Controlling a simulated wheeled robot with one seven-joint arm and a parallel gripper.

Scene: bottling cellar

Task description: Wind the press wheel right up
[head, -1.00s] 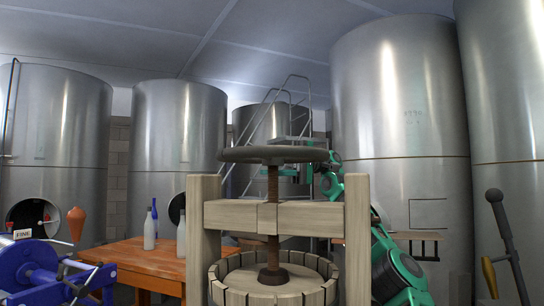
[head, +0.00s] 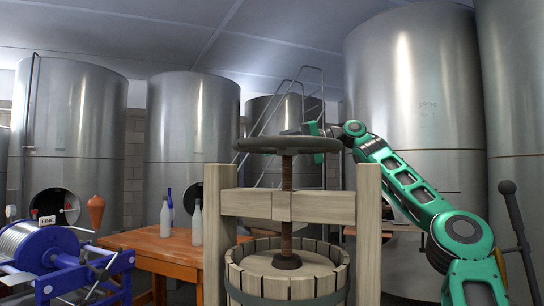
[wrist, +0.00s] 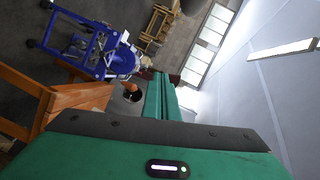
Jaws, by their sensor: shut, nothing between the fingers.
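The press wheel (head: 287,145), a dark flat disc, sits level on top of a threaded screw (head: 287,195) that runs down through the wooden crossbeam (head: 245,203). The screw's foot (head: 287,262) is inside the slatted basket (head: 240,282). My gripper (head: 300,130) shows just above the wheel's far rim, partly hidden by it. I cannot tell whether it touches the wheel. In the wrist view my shut green gripper fingers (wrist: 160,96) hold nothing, and the wheel does not show there.
An orange table (head: 150,245) with bottles (head: 196,225) stands left of the press. A blue machine (head: 65,260) is at front left. Steel tanks (head: 410,110) and a ladder (head: 320,100) stand behind. A dark lever (head: 515,215) is at right.

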